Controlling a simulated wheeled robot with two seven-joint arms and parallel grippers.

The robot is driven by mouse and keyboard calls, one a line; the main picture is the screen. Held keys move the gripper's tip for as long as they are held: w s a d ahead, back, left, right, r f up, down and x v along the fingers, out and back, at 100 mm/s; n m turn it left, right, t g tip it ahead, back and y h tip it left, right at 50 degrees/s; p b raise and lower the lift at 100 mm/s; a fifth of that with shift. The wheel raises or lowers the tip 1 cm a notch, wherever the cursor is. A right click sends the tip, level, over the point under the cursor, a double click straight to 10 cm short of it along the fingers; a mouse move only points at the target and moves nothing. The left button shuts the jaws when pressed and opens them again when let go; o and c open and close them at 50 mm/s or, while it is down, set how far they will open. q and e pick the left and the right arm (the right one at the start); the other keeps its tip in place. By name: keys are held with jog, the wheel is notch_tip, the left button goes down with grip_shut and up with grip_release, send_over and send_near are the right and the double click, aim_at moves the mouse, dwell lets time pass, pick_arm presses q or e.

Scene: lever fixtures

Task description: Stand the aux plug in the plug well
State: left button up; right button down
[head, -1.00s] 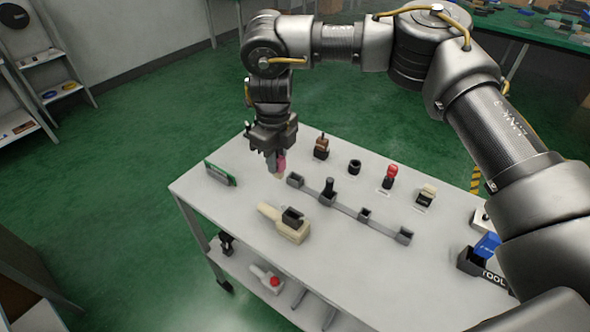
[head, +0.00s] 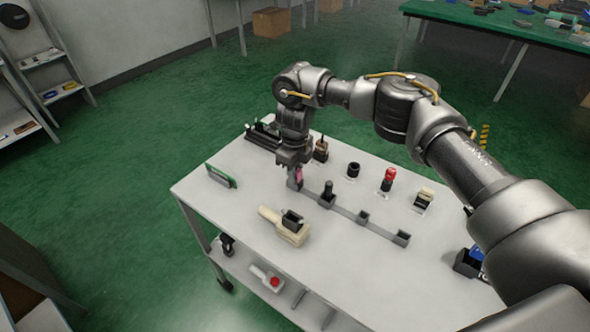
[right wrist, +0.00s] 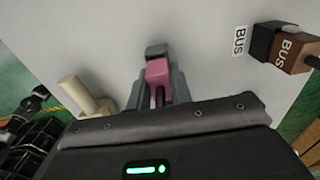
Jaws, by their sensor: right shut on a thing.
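My right gripper (head: 297,174) is shut on a pink plug (head: 299,173), which I take to be the aux plug. It points down over the leftmost grey cup (head: 294,185) of a row of grey wells on the table. In the right wrist view the pink plug (right wrist: 158,72) sits between the two fingers, with a grey block (right wrist: 157,50) right beyond it. I cannot tell whether the plug's lower end is inside the cup. A dark peg (head: 328,189) stands in the neighbouring cup. My left gripper is not in view.
A cream tool with a black block (head: 288,226) lies in front of the row. Behind it stand a brown plug (head: 321,150), a black ring (head: 353,169) and a red-topped piece (head: 389,178). A green board (head: 221,176) stands at left.

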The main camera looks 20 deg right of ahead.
jog(key=shift+f, duration=0.15)
jog(key=shift+f, duration=0.15)
jog(key=c, duration=1.3)
grip_release()
jog(key=shift+o, duration=0.2)
notch_tip(320, 180, up, 13)
jog(key=shift+f+b, duration=0.2)
jog(key=shift+b, duration=0.2)
